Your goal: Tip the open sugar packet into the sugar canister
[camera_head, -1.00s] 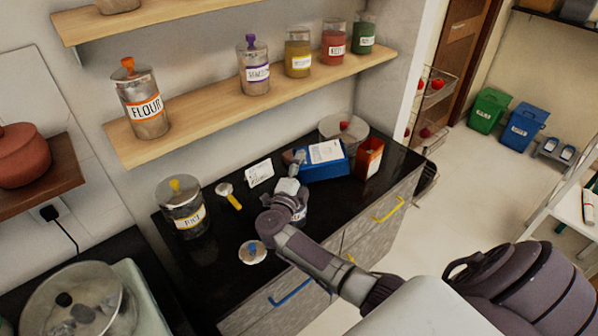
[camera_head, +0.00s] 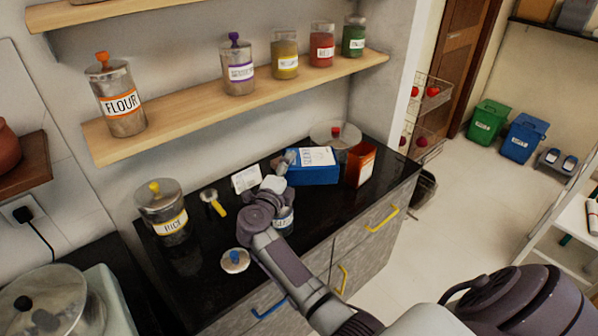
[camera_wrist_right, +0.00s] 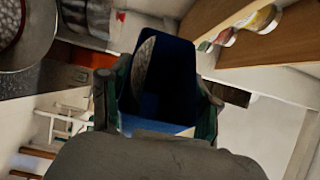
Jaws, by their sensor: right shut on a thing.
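The blue packet (camera_head: 318,175) shows at the back of the black counter, with a white printed face turned up. My right gripper (camera_head: 284,163) is shut on its left end. In the right wrist view the packet's dark blue body (camera_wrist_right: 172,85) sits between the two fingers (camera_wrist_right: 158,100). I cannot tell whether it touches the counter, and no pouring sugar shows. A glass canister (camera_head: 284,222) stands on the counter in front of the packet, partly hidden by my right arm. A round lid with a blue knob (camera_head: 235,258) lies to its left. My left gripper is not in view.
An orange-red open box (camera_head: 362,163) stands right of the packet, before a big lidded container (camera_head: 338,134). A rice jar (camera_head: 163,212), a yellow-handled scoop (camera_head: 214,203) and a white card (camera_head: 246,178) are at left. A shelf of jars (camera_head: 240,95) hangs above.

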